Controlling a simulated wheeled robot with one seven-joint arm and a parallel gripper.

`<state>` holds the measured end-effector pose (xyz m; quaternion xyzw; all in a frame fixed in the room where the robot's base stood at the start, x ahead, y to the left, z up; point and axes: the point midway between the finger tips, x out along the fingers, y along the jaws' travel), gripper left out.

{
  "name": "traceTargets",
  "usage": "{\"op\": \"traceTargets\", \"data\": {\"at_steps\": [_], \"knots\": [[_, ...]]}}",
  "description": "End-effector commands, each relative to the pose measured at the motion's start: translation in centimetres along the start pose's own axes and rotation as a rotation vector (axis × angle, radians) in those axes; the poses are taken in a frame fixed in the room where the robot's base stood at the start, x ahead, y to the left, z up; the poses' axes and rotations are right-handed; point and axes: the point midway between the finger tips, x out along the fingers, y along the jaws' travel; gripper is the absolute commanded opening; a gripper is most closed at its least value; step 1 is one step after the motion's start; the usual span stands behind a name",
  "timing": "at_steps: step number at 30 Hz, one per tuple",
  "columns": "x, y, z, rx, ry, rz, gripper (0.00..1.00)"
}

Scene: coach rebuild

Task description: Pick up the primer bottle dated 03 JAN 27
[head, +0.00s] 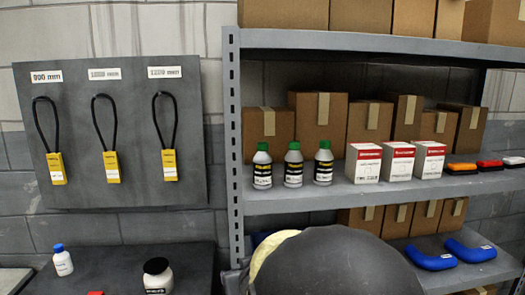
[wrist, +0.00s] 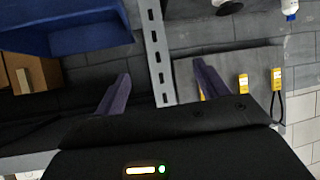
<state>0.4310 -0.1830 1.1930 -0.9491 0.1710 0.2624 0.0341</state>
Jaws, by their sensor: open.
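Red-and-white boxes (head: 398,160) stand right of the bottles, with cardboard boxes (head: 318,120) behind. The shelf's perforated upright (head: 235,150) is close on the left. Blue hoses (head: 470,250) lie on the lower shelf. A blue bin (wrist: 70,30) shows in the wrist view.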

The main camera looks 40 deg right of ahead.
Motion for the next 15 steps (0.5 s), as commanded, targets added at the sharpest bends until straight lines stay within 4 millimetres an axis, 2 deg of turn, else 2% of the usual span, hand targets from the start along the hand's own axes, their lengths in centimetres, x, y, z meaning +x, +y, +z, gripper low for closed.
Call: {"op": "traceTargets", "data": {"at_steps": [1,6,10,12,15], "knots": [[-1.7,2.1,-3.6,0.018,0.076,0.025,0.73],[-6.2,6.9,-11.3,0.041,0.322,0.053,0.73],[-9.4,9.1,-15.1,0.039,0.458,0.051,0.73],[-10.5,9.7,-16.2,0.035,0.502,0.046,0.73],[-11.2,9.9,-16.8,0.031,0.532,0.038,0.73]]}}
